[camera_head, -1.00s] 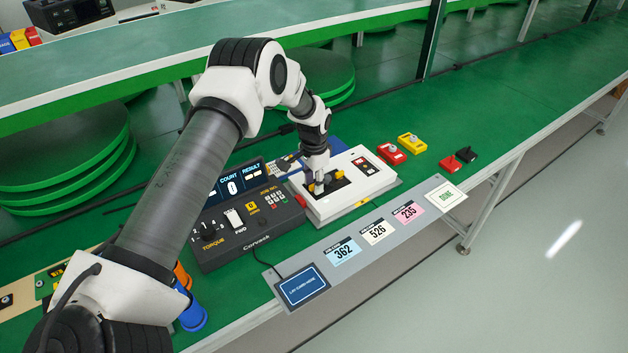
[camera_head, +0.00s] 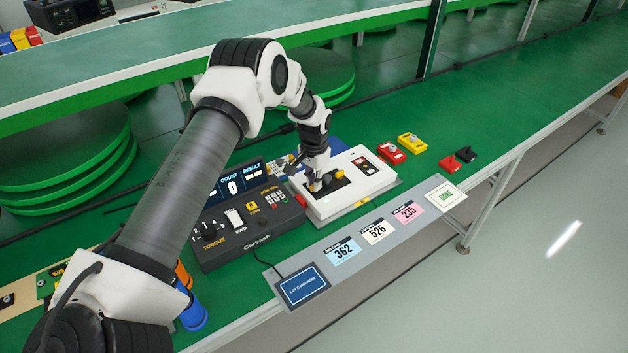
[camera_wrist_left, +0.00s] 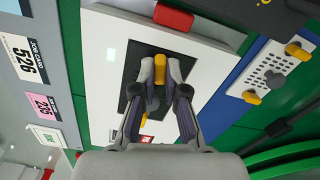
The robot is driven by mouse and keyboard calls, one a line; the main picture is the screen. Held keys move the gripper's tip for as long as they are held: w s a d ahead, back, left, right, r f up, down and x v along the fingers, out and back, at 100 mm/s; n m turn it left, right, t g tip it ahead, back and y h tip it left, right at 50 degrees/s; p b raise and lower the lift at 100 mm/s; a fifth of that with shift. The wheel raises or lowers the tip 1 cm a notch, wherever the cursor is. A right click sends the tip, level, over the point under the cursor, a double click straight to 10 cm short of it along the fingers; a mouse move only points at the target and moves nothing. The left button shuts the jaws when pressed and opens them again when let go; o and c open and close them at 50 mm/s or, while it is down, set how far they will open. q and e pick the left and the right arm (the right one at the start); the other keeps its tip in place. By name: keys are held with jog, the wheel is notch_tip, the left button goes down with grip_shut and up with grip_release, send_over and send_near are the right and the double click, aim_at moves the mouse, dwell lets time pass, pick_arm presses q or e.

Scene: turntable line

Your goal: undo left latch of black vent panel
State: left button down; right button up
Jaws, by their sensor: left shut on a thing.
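The black vent panel (camera_wrist_left: 132,72) is set in the top of a white housing (camera_head: 366,184); it is partly hidden by my gripper. Its left latch (camera_wrist_left: 161,66) is a yellow tab at the panel's upper end in the left wrist view. My left gripper (camera_wrist_left: 160,70) has one finger on each side of this latch and is shut on it. A second, darker yellow latch (camera_wrist_left: 153,104) lies between the finger links, apart from the tips. In the head view my left gripper (camera_head: 317,185) points down onto the panel. My right gripper is not in view.
A dark torque controller (camera_head: 250,222) stands left of the housing. Number cards lie on a grey strip (camera_head: 375,240) in front. Red and yellow blocks (camera_head: 392,153) sit behind right.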

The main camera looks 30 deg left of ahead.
pick_arm(q)
jog(key=n+p, duration=0.1)
jog(key=n, duration=0.6)
jog(key=n+p, duration=0.1)
jog(key=n, duration=0.2)
jog(key=shift+n, duration=0.4)
jog(key=shift+n+p, duration=0.35)
jog(key=shift+n, duration=1.45)
jog(key=c, duration=1.2)
grip_release()
notch_tip(320, 180, up, 12)
